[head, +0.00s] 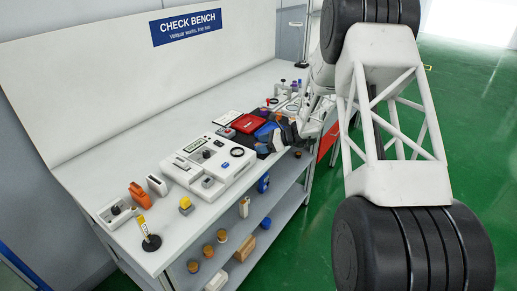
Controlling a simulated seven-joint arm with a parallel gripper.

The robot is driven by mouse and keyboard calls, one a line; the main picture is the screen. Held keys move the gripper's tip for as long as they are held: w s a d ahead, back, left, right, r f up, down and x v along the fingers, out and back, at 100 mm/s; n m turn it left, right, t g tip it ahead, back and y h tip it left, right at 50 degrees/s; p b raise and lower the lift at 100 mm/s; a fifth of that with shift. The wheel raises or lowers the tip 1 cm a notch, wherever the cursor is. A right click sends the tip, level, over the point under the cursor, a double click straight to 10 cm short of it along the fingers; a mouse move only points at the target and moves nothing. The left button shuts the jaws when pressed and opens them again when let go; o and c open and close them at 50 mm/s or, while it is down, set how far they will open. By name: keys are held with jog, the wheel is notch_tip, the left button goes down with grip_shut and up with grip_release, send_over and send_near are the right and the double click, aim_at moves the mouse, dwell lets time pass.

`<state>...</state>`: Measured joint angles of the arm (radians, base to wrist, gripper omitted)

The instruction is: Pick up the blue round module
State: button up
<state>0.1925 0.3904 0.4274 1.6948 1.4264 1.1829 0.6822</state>
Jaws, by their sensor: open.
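My gripper (272,140) is dark and small in the head view, low over the right part of the bench top, with open jaws. It is hard to separate from the dark items around it. A blue piece (266,130) shows right beside the jaws, partly hidden; I cannot tell its full shape or whether the jaws touch it.
A white fixture (222,182) with knobs fills the middle of the bench (110,178). A red case (249,123) lies behind the jaws. Orange (140,195) and yellow (186,205) parts and a small flag stand (150,240) are at the left. The back strip of the bench top is clear.

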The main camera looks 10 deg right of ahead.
jog(key=c, duration=1)
jog(key=shift+r, duration=0.1)
jog(key=shift+r, duration=1.4)
jog(key=shift+s+r, duration=0.15)
jog(key=shift+r, duration=0.2)
jog(key=s, duration=0.5)
jog(key=s+r, duration=0.1)
jog(key=s, duration=0.9)
jog(key=shift+s+r, duration=0.15)
jog(key=shift+s, duration=0.2)
